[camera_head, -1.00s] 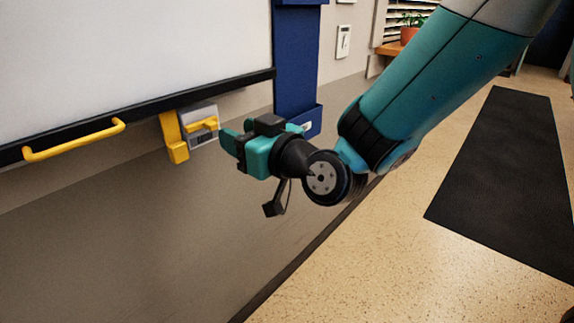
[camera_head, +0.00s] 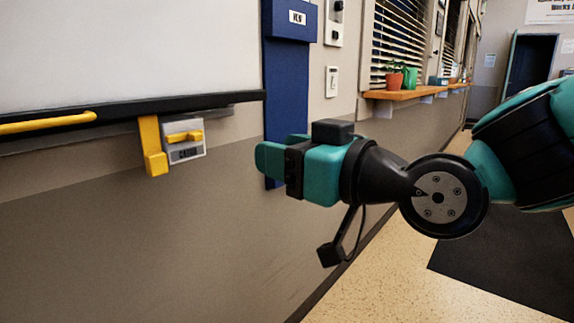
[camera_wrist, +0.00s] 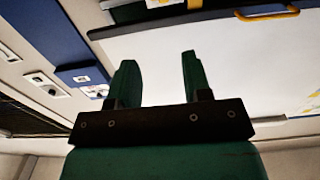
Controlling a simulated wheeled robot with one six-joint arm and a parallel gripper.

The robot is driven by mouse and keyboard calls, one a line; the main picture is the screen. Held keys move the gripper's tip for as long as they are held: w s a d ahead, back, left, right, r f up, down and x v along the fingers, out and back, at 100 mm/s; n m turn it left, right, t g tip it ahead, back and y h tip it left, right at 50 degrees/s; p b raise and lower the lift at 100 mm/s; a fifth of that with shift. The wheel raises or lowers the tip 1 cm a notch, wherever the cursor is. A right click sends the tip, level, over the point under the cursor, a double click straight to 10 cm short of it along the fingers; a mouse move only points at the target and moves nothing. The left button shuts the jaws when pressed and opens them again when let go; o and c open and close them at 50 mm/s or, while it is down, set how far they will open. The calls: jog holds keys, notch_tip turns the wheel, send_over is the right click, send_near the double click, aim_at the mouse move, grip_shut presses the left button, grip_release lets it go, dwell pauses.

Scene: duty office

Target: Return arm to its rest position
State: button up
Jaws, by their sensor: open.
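My gripper (camera_head: 272,158) is teal and black and hangs in front of the wall, right of centre in the head view, pointing left. In the wrist view its two fingers (camera_wrist: 156,75) stand apart with nothing between them. My arm reaches in from the right edge of the head view, bent at a dark round joint. The gripper covers part of the blue panel behind it. It appears clear of the wall.
A whiteboard (camera_head: 120,45) with a yellow handle (camera_head: 45,122) is at left. A grey box with a yellow lever (camera_head: 184,140) and a yellow bracket (camera_head: 152,145) sit below it. A wooden shelf (camera_head: 400,94) holds plants. A dark mat (camera_head: 500,265) lies on the floor at right.

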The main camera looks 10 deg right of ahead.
jog(key=s+d+f+g+h, duration=0.3)
jog(key=s+f+g, duration=0.4)
jog(key=f, duration=0.1)
jog(key=s+d+f+g+h, duration=0.3)
jog(key=s+f+g, duration=0.4)
notch_tip(320, 180, up, 27)
jog(key=p, duration=2.7)
jog(key=shift+s+d+m+h, duration=0.3)
jog(key=shift+s+m+h, duration=0.05)
jog(key=shift+m+h, duration=0.05)
